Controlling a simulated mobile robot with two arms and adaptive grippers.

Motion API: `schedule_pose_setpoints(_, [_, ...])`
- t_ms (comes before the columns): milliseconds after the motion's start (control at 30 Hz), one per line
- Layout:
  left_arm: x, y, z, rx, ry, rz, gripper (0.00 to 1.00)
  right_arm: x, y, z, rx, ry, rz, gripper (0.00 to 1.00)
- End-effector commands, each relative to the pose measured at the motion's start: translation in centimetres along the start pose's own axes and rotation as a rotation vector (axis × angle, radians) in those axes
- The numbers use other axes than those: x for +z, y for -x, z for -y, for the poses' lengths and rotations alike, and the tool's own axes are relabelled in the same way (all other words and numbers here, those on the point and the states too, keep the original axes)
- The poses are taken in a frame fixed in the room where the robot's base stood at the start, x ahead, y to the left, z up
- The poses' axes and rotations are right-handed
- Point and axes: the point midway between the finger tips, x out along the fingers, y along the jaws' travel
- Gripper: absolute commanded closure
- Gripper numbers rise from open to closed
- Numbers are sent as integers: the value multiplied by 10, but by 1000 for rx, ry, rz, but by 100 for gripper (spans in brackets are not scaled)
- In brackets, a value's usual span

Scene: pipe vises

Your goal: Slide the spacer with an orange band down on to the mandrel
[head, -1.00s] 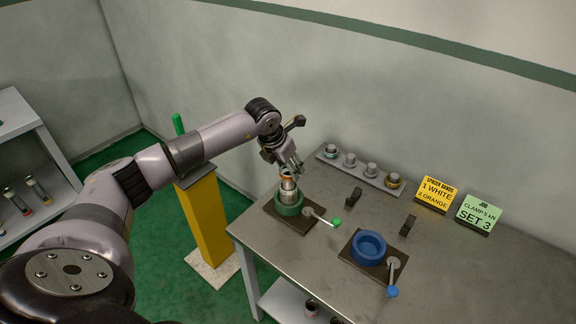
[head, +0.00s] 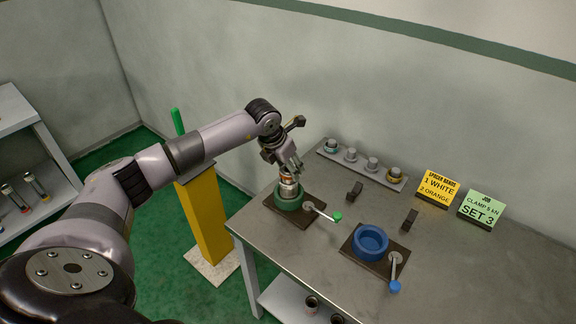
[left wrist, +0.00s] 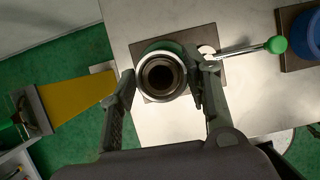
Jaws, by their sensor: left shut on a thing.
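My left gripper (head: 289,167) points down over the green vise (head: 289,203) at the table's left end. Its two fingers are shut on the spacer with an orange band (head: 288,178). A pale metal part shows below the band, inside the green vise ring. In the left wrist view the spacer (left wrist: 162,74) shows end-on as a ring with a dark bore, between the fingertips (left wrist: 163,90). The mandrel is hidden by the spacer and vise, so I cannot tell how far down the spacer sits. My right gripper is not in view.
The green-knobbed lever (head: 337,217) sticks out right of the vise. A blue vise (head: 370,243) stands further right. A grey rack (head: 362,166) with several spacers lies at the back, beside a yellow sign (head: 437,190) and a green sign (head: 481,209).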

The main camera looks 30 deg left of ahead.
Motion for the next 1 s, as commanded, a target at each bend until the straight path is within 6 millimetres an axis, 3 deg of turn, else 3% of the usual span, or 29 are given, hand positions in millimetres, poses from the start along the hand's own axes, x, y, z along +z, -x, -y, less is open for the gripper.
schedule_pose_setpoints(767, [-8,-19,0,0,0,0,80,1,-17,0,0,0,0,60])
schedule_pose_setpoints(800, [-8,-18,0,0,0,0,54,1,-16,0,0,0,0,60])
schedule_pose_setpoints(1000, [-7,-18,0,0,0,0,41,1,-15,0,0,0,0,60])
